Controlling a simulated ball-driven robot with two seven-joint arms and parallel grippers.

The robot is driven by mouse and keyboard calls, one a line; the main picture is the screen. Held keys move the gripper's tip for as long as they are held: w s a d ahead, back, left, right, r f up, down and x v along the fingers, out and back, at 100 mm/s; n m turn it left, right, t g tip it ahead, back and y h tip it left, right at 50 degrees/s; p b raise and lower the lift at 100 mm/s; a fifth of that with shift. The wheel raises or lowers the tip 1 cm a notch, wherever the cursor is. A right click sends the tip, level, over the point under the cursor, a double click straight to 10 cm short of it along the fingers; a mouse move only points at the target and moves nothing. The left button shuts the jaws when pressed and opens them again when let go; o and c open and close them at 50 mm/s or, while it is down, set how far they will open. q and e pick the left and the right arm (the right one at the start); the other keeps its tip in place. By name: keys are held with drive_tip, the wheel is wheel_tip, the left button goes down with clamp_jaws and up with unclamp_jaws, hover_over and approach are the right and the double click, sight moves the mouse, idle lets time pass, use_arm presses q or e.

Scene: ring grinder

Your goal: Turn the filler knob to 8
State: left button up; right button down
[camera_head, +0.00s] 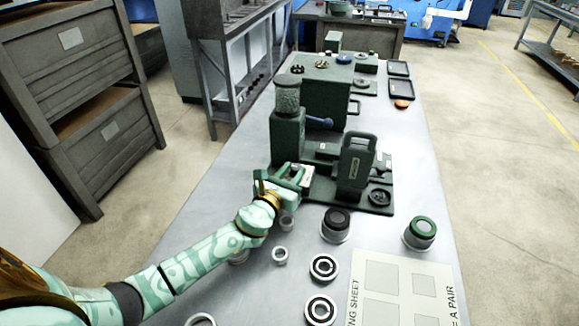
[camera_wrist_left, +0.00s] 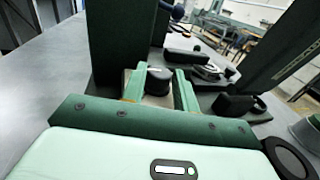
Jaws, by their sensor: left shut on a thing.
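The green ring grinder (camera_head: 322,100) stands on the grey table. My left gripper (camera_head: 293,174) is at its low front part, left of the upright plate with the handle slot (camera_head: 355,165). In the left wrist view a dark round-topped knob (camera_wrist_left: 158,76) sits between the two green fingers (camera_wrist_left: 158,88), which are shut on it. I take it to be the filler knob. Its scale and number cannot be read, and the fingers hide its sides. My right gripper is not in view.
Loose metal rings (camera_head: 279,255), bearings (camera_head: 323,267), a black-topped cup (camera_head: 336,224) and a green-topped cup (camera_head: 420,233) stand in front. A printed sheet (camera_head: 405,290) lies at front right. A blue-handled lever (camera_head: 318,121) juts from the grinder above my gripper.

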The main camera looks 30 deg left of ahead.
use_arm(q)
drive_tip(key=shift+d+y, duration=0.1)
drive_tip(key=shift+y, duration=0.2)
drive_tip(key=o, duration=1)
drive_tip(key=shift+c, duration=0.2)
drive_tip(key=shift+s, duration=0.1)
drive_tip(key=s, duration=1)
drive_tip(key=s+d+p, duration=0.1)
drive_tip(key=s, duration=0.5)
